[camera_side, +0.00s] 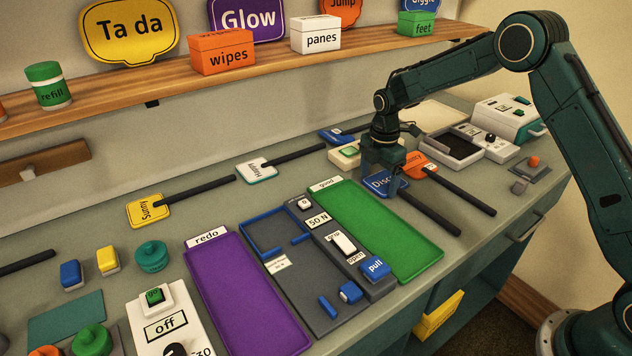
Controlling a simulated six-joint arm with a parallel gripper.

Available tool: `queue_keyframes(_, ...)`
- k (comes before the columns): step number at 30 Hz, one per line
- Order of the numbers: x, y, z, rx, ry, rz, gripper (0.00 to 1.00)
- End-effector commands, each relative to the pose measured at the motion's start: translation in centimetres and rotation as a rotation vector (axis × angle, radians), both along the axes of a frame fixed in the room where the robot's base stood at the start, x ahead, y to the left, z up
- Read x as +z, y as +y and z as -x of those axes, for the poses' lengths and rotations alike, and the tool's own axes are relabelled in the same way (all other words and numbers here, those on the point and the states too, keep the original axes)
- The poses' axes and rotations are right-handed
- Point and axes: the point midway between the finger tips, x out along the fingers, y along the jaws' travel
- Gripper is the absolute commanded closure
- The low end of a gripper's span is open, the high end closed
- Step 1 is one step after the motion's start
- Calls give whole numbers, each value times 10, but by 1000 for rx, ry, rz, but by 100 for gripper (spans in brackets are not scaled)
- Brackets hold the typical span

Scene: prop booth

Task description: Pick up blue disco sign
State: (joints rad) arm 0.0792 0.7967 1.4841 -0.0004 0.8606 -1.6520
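The blue disco sign (379,184) lies at the back right of the green tray, its dark handle (430,212) pointing toward the lower right. Part of its lettering, "Disc", shows; the rest is hidden behind my gripper. My gripper (384,168) points down right at the sign's upper edge. Its fingers are dark and small here, so I cannot tell whether they are open or shut, or whether they touch the sign.
An orange sign (418,165) with a dark handle lies close to the right. Another blue sign (338,137) lies behind. The green tray (400,240) is empty in front. A grey fixture (290,270) and purple tray (240,300) are left. A white device (508,118) stands back right.

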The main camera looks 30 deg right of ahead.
Motion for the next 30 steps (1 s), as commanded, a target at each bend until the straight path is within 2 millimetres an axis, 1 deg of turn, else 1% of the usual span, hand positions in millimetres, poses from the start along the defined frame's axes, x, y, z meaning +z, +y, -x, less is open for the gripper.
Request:
queue_keyframes(10,2,0,0,0,-1,0,41)
queue_keyframes(16,14,0,-1,0,-2,0,41)
queue_keyframes(20,29,0,0,0,-3,0,41)
queue_keyframes(23,46,0,-1,0,-5,0,41)
queue_keyframes(30,96,0,-1,0,-6,1,41)
